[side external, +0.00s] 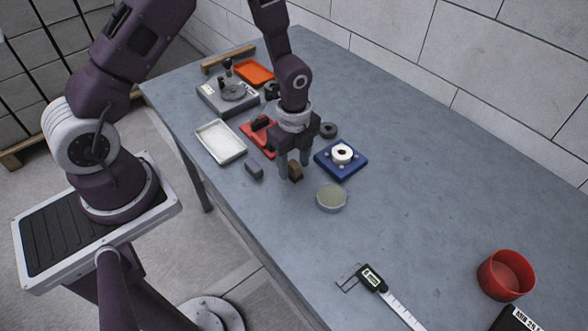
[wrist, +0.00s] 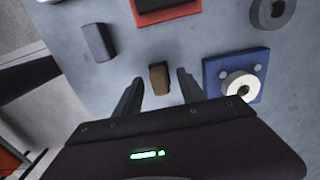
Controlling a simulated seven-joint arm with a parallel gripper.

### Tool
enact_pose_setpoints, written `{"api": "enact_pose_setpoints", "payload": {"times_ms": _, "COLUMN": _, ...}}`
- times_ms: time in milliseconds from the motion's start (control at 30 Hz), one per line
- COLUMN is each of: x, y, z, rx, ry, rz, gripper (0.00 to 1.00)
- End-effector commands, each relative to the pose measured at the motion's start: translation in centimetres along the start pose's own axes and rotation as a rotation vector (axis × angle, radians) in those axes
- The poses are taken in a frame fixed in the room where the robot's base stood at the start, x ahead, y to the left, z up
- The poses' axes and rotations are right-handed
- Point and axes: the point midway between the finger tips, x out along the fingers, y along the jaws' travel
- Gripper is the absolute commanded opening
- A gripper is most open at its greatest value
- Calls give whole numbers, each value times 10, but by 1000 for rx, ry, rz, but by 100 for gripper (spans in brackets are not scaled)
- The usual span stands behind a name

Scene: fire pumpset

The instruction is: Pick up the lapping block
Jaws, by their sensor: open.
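A small brown block (side external: 296,174) stands on the grey table below my gripper (side external: 293,167). In the wrist view the brown block (wrist: 159,80) shows between the tips of my two open fingers (wrist: 159,77), with gaps on both sides. A small dark grey block (side external: 254,169) lies to the left, outside the fingers; it also shows in the wrist view (wrist: 99,42). No label shows which block is the lapping block. My gripper is open and holds nothing.
A blue fixture (side external: 328,166) with a white ring stands close right of my fingers. A round pale-topped disc (side external: 332,197) is in front. A red tray (side external: 250,133) and a white tray (side external: 221,141) lie behind. A caliper (side external: 372,278) and red bowl (side external: 506,275) are farther right.

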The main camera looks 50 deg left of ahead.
Motion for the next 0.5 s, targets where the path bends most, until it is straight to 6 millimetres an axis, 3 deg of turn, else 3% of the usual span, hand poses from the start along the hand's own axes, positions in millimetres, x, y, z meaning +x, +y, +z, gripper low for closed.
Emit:
{"api": "enact_pose_setpoints", "payload": {"times_ms": 267, "x": 6, "y": 0, "z": 0, "rx": -1, "ry": 0, "rz": -1, "gripper": 47}}
{"api": "enact_pose_setpoints", "payload": {"times_ms": 500, "x": 6, "y": 0, "z": 0, "rx": -1, "ry": 0, "rz": -1, "gripper": 0}}
